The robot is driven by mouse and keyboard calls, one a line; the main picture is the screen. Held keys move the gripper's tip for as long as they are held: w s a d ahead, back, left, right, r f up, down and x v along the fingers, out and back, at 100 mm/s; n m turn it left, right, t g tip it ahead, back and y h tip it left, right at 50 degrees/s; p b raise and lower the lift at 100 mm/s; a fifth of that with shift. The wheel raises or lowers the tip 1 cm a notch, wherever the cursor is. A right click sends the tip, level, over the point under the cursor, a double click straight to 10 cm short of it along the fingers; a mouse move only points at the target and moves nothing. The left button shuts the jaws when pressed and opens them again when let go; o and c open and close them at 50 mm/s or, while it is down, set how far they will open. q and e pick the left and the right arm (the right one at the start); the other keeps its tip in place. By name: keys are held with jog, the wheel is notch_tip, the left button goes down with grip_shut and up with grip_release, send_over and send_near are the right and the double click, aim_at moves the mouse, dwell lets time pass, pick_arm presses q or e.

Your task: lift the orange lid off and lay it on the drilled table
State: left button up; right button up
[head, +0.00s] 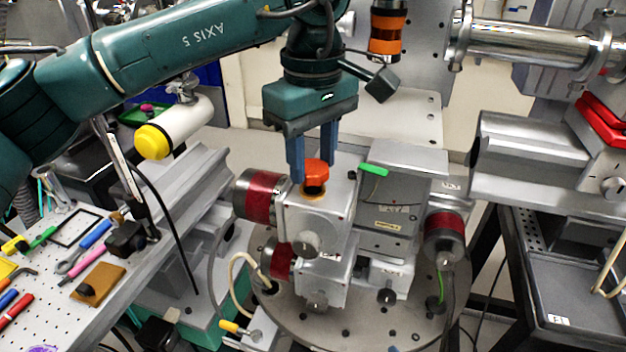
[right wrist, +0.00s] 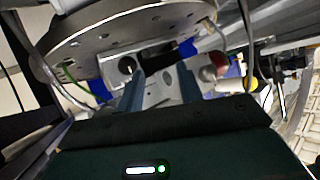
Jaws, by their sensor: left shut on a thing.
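The orange lid (head: 316,173) is at the top of a silver block (head: 318,215) in the middle of the head view. My left gripper (head: 314,171) points down over it, with its blue fingers shut on the lid. An orange-yellow ring shows just under the lid, and I cannot tell whether lid and block are touching. The drilled table (head: 62,312), pale with rows of small holes, is at the lower left. My right gripper (right wrist: 163,85) shows only in the right wrist view, its two fingers apart with nothing seen between them.
Tools lie on the drilled table, among them a pink-handled one (head: 82,262) and a brown block (head: 98,280). Bare patches lie between them. A white cylinder with a yellow cap (head: 153,141) hangs under my left arm. A green-tipped grey box (head: 400,195) stands beside the lid's block.

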aim_at(313, 166)
pick_arm(q)
jog(key=shift+r+p, duration=1.7)
jog(key=shift+r, duration=0.7)
